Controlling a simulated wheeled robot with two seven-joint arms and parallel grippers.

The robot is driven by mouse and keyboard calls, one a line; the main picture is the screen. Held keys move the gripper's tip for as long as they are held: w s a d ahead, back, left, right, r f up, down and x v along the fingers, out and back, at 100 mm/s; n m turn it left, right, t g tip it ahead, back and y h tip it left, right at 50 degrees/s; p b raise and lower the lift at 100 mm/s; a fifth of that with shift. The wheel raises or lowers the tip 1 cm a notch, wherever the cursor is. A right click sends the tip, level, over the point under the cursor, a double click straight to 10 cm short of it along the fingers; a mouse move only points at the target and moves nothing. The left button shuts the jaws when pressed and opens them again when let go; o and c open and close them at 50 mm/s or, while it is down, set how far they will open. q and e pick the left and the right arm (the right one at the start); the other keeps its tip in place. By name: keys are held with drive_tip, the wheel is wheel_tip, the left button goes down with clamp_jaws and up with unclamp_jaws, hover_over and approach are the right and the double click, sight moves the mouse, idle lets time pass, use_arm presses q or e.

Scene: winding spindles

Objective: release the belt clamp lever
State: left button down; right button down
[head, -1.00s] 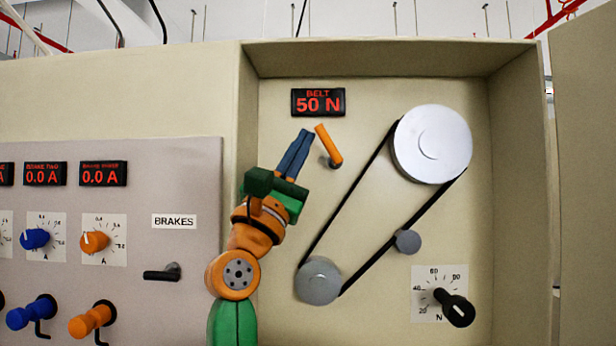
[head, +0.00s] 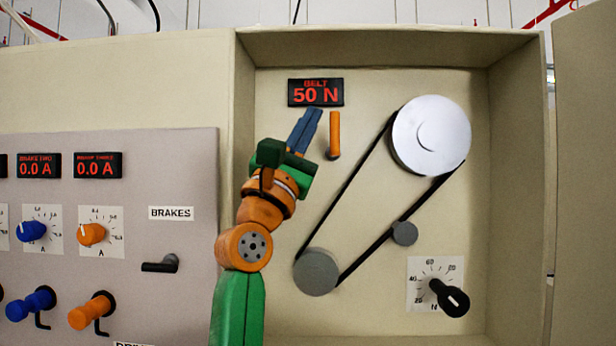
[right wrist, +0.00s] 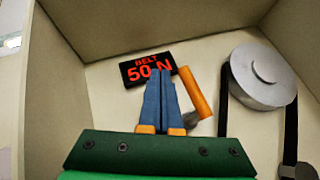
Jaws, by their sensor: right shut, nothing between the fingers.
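The belt clamp lever (head: 334,134) is an orange handle on a grey pivot in the cabinet recess. It stands about upright in the head view, its pivot at the lower end. It also shows in the right wrist view (right wrist: 195,92), just right of the fingertips. My right gripper (head: 313,112) is shut and empty. Its blue fingers are just left of the lever, close to its upper part; I cannot tell whether they touch. The right wrist view shows the fingers (right wrist: 166,82) together, in front of the belt display. My left gripper is not in view.
The belt display (head: 316,92) reads 50 N. A black belt (head: 352,199) runs from a large pulley (head: 431,136) to a small pulley (head: 316,272), past an idler (head: 404,233). A black knob (head: 450,298) is at lower right. The brake panel (head: 190,250) is left.

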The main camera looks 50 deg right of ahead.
idle(0.4)
drive_tip(key=b+v, duration=0.5)
drive_tip(key=v, duration=0.2)
idle(0.3)
